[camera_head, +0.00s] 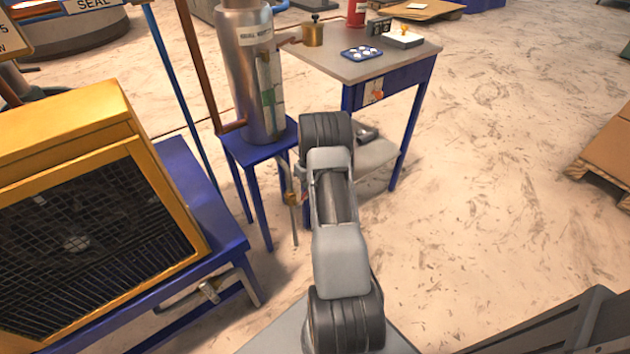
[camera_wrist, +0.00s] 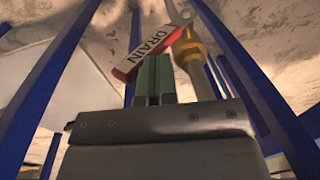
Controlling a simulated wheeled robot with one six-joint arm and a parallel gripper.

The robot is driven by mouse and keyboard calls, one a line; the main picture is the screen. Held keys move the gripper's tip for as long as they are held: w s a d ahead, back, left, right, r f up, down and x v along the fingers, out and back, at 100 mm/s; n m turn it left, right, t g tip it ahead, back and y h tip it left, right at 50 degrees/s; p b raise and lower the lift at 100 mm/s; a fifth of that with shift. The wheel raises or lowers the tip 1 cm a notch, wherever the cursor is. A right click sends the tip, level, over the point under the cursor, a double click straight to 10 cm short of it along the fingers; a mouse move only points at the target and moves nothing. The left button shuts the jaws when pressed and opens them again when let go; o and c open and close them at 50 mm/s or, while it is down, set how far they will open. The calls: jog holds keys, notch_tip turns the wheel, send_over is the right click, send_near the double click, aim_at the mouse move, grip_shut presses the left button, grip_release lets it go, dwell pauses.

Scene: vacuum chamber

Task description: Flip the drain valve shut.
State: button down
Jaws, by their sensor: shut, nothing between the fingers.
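The drain valve (camera_wrist: 190,48) shows in the wrist view as a brass body on a grey pipe, right of the upper middle. Its red handle with a white DRAIN label (camera_wrist: 152,42) slants down to the left from it. My gripper (camera_wrist: 154,62) is shut and empty. Its greenish fingertips are close together just below the handle and partly overlap it in the picture; I cannot tell whether they touch it. In the head view a small brass part of the valve (camera_head: 292,198) shows left of my arm, beside the blue stand. My gripper is hidden behind my arm there.
A metal cylinder (camera_head: 247,75) stands on a blue stand (camera_head: 262,152). A grey-topped table (camera_head: 345,68) with small items stands behind, right of it. A yellow-framed unit (camera_head: 95,120) on a blue cart is at left. Blue legs (camera_wrist: 55,65) surround the wrist view. Floor at right is mostly clear.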

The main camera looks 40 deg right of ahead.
jog(key=shift+d+f+y+b, duration=0.65)
jog(key=shift+d+f+y, duration=0.35)
jog(key=shift+d+y, duration=0.15)
jog(key=d+f+b, duration=0.3)
jog(key=f+b, duration=0.1)
jog(key=f, duration=0.1)
jog(key=shift+s+d, duration=0.2)
jog(key=shift+d, duration=0.05)
